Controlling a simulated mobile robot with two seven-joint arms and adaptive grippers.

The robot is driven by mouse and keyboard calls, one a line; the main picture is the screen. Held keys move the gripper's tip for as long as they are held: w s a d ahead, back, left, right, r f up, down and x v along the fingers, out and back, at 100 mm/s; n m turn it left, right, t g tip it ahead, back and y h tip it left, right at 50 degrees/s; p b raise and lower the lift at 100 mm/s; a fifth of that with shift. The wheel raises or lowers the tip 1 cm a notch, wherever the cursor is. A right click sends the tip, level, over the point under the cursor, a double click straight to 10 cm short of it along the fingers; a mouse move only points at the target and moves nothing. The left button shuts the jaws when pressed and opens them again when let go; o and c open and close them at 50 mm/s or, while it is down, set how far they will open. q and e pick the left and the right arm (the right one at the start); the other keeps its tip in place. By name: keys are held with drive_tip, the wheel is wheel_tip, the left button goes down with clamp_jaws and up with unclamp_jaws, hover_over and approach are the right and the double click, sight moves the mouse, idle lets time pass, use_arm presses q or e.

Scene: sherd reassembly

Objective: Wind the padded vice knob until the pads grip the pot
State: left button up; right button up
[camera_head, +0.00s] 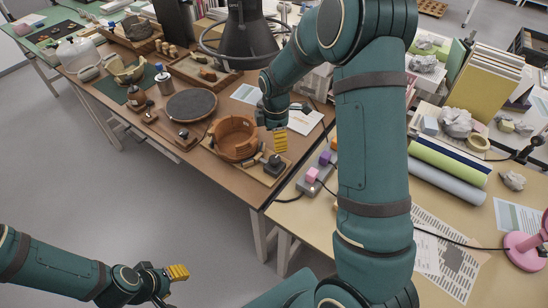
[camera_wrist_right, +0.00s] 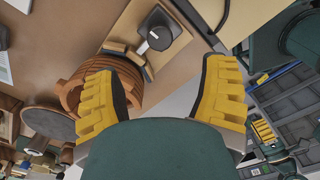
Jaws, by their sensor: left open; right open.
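The round orange-brown pot (camera_head: 235,138) sits on a wooden vice base (camera_head: 263,173) near the front edge of the brown table. The dark vice knob (camera_head: 274,163) is at the pot's lower right. In the right wrist view, the knob (camera_wrist_right: 158,39) stands on a dark block, and the pot (camera_wrist_right: 128,78) is partly hidden by a finger. My right gripper (camera_head: 280,140) is open and empty above the vice, right of the pot; in the wrist view its yellow fingers (camera_wrist_right: 165,88) are wide apart. My left gripper (camera_head: 175,274) is open and empty over the floor. Pad contact is unclear.
A dark round turntable (camera_head: 192,105) stands left of the pot. Rolls, papers and a pink lamp (camera_head: 525,248) fill the right table. The floor at left is clear.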

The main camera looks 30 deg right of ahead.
sight(276, 158)
wheel_tip(276, 158, down, 10)
drive_tip(key=shift+f+b, duration=0.1)
drive_tip(key=shift+b, duration=0.7)
drive_tip(key=c, duration=1.2)
